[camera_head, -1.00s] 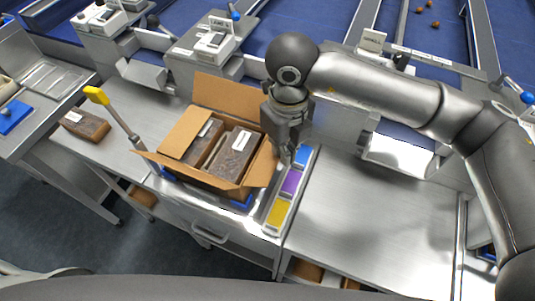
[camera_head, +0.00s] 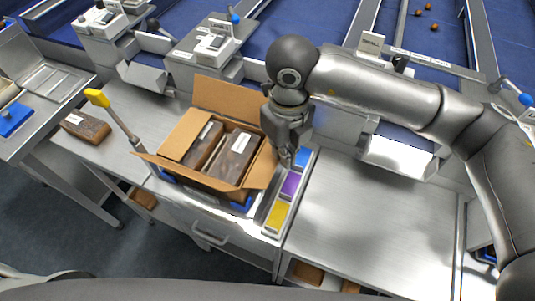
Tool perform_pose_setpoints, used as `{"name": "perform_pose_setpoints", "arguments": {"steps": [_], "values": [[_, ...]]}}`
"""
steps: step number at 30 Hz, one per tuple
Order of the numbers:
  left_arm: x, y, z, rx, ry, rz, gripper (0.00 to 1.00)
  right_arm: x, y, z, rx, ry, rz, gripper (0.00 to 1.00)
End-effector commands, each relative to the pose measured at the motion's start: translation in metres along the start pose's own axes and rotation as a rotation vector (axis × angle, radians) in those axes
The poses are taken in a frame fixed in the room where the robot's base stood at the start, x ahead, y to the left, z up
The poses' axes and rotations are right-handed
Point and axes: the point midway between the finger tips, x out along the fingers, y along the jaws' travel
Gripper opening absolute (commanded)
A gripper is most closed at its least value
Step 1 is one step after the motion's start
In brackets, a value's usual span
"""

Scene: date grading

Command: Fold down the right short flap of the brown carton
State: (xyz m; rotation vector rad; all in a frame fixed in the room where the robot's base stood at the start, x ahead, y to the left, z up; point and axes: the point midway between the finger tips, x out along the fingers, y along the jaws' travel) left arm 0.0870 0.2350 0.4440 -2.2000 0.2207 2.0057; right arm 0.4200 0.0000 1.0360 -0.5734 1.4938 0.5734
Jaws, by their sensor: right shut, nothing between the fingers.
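The brown carton (camera_head: 213,186) stands open on the steel bench, with dark brown packs (camera_head: 236,158) inside. Its left short flap (camera_head: 182,134) leans inward over the packs. The back flap (camera_head: 228,99) stands up and the front flap (camera_head: 180,168) slopes outward. The right short flap (camera_head: 262,165) is raised at the right side, partly hidden by my right gripper. My right gripper (camera_head: 287,160) is shut and empty, pointing down just right of that flap; I cannot tell whether it touches it. My left gripper is not in view.
A narrow tray with blue, purple and yellow sections (camera_head: 278,214) lies right of the carton. A yellow-headed tape tool (camera_head: 97,97) stands at the left, near a loose dark pack (camera_head: 86,126). The steel bench (camera_head: 345,215) on the right is clear.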

Motion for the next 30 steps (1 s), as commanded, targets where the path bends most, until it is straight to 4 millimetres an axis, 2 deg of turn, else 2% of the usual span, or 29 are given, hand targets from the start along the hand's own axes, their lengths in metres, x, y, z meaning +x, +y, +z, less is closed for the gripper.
{"name": "perform_pose_setpoints", "arguments": {"steps": [8, 30], "values": [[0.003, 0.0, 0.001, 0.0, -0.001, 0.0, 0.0, 0.0, 0.003, 0.004, -0.001, -0.001, 0.0, 0.0], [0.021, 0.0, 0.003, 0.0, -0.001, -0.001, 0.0, -0.003, 0.028, 0.05, 0.0, -0.001, -0.001, 0.0]]}}
